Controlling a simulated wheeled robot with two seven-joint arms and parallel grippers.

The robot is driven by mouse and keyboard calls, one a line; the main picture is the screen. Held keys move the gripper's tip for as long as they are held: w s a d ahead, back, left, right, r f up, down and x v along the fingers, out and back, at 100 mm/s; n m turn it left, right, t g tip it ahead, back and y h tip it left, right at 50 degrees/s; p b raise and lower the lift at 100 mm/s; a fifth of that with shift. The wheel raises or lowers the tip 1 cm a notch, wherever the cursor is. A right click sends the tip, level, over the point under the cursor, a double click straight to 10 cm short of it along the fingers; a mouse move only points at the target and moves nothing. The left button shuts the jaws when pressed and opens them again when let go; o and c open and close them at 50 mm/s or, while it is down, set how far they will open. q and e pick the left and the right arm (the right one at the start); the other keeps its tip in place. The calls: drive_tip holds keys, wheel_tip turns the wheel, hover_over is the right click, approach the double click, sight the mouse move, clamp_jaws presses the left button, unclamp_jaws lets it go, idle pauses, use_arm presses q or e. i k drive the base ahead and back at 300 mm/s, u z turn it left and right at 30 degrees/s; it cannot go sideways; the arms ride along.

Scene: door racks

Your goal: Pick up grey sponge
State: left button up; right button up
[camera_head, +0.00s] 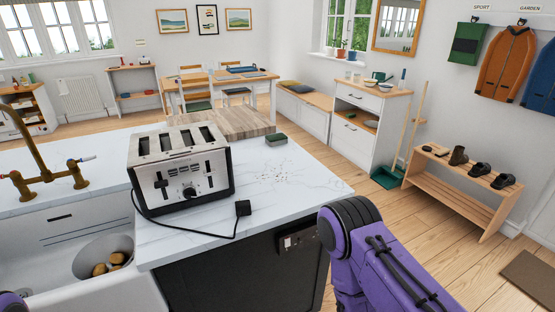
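A small grey sponge with a greenish lower part (276,140) lies on the white marble counter (310,190), near its far edge and to the right of the toaster. Nothing touches it or covers it from this view. My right arm, purple, reaches in at the lower right beside the counter's near right corner, but its gripper is not visible. Only a small purple part of my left arm shows at the bottom left corner. Neither gripper is in view.
A silver toaster (180,170) stands left of the sponge, its black cord and plug (243,208) on the counter. A wooden board (232,122) lies behind. A sink with a brass tap (40,165) is at left.

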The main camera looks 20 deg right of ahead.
sight(279, 139)
drive_tip(key=z, duration=2.2)
drive_tip(key=i, duration=3.75)
drive_tip(key=u, duration=2.15)
drive_tip(key=i, duration=3.3)
drive_tip(key=u, duration=0.15)
